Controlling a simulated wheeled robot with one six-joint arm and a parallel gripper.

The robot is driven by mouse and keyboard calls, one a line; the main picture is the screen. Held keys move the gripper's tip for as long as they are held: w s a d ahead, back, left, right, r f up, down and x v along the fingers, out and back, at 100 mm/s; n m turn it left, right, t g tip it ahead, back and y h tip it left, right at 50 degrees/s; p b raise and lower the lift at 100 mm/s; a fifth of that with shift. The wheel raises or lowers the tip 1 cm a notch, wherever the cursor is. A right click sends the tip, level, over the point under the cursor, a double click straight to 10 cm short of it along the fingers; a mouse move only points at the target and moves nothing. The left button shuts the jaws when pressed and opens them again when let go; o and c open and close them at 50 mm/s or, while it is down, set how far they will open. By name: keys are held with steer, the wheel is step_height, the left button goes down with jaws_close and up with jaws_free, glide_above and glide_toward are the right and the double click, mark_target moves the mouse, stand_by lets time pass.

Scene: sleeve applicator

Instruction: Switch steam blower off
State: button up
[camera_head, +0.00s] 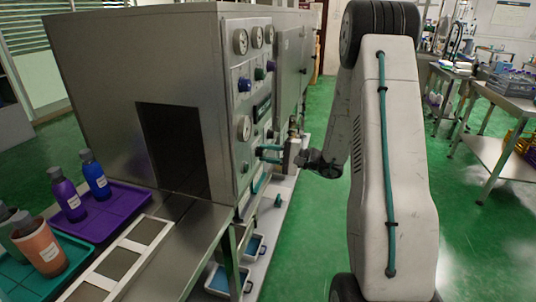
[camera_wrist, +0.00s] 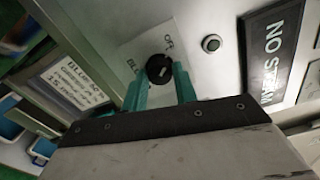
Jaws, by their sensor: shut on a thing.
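The steam blower switch is a black round knob (camera_wrist: 159,68) with a small light mark, on a pale label plate (camera_wrist: 135,52) whose lettering is partly hidden. My gripper (camera_wrist: 160,75) has its teal fingers on either side of the knob, shut on it. In the head view my gripper (camera_head: 270,153) reaches from the right to the front panel of the steel machine (camera_head: 130,60); the knob itself is hidden there. I cannot tell which setting the knob's mark points to.
A round button (camera_wrist: 211,43) and a dark "NO STEAM" sign (camera_wrist: 271,50) are right of the knob. Gauges (camera_head: 240,41) and coloured knobs line the panel above my gripper. A purple tray (camera_head: 115,205) with bottles stands at left. Green floor (camera_head: 315,225) is clear right of the machine.

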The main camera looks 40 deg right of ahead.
steer(key=shift+n, duration=0.6)
steer(key=o, duration=1)
steer(key=shift+c, duration=0.2)
steer(key=v, duration=0.8)
steer(key=shift+a, duration=0.1)
